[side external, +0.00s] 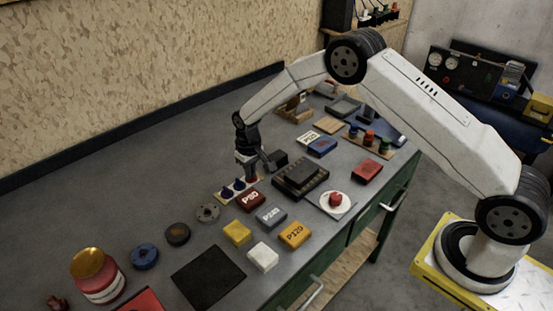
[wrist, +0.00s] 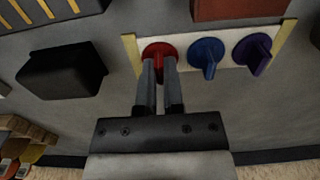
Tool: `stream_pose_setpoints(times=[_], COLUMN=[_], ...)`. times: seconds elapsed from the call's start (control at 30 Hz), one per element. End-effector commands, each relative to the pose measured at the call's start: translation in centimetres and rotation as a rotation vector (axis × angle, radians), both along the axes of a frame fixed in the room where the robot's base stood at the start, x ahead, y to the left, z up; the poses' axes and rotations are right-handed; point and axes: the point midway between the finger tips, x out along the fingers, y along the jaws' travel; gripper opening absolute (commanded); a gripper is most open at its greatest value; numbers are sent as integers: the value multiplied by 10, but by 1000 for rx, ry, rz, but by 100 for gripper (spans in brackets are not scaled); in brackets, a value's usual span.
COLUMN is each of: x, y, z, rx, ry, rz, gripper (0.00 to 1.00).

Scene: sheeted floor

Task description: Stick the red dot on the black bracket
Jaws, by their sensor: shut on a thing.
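The red dot (wrist: 158,48) is a round red disc with a raised grip, at the left end of a pale strip (wrist: 190,63) with yellow ends. A blue dot (wrist: 207,52) and a purple dot (wrist: 252,50) sit beside it. My gripper (wrist: 160,66) is shut on the red dot's grip, with the disc at the strip; I cannot tell if it touches. In the side view my gripper (side external: 254,172) points down at the strip's right end. A black block (wrist: 62,70), seemingly the black bracket, stands left of the strip; it also shows in the side view (side external: 278,160).
A red P80 block (side external: 250,200) lies close in front of the strip. A large dark ribbed box (side external: 301,178) stands to the right. A white plate (side external: 331,209) holds a red item. Other blocks and discs crowd the front. Bare bench lies toward the wall.

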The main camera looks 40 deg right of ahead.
Motion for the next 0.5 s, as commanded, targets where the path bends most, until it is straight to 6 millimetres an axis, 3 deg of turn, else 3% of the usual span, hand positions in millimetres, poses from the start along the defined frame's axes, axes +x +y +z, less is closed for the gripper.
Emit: stream_pose_setpoints(times=[0.5], x=[0], y=[0], z=[14], rx=[0], ry=[-1], rz=[0], gripper=[0])
